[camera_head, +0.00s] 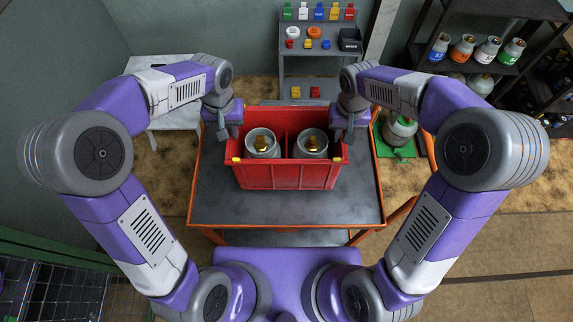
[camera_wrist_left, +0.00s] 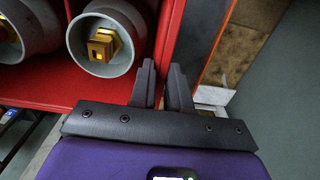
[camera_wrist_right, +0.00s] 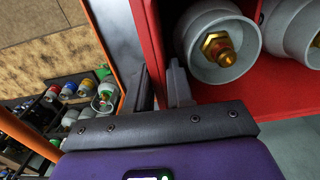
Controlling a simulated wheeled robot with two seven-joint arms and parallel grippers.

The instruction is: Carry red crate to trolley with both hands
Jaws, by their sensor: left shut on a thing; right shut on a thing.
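The red crate (camera_head: 287,176) is over the grey top of the orange-framed trolley (camera_head: 290,208) in the head view. I cannot tell whether it touches the top. It has a middle divider and holds two grey gas cylinders (camera_head: 263,143) with brass valves, one per compartment. My left gripper (camera_head: 228,130) is shut on the crate's left wall, and my right gripper (camera_head: 346,130) is shut on its right wall. Both wrist views show the fingers at the red wall: left gripper (camera_wrist_left: 165,88), right gripper (camera_wrist_right: 163,88). The crate looks level.
A white table (camera_head: 172,112) is at the back left. A green scale (camera_head: 398,150) with a cylinder stands right of the trolley. Dark shelves (camera_head: 465,85) with cylinders are at the back right. The trolley's front strip is clear.

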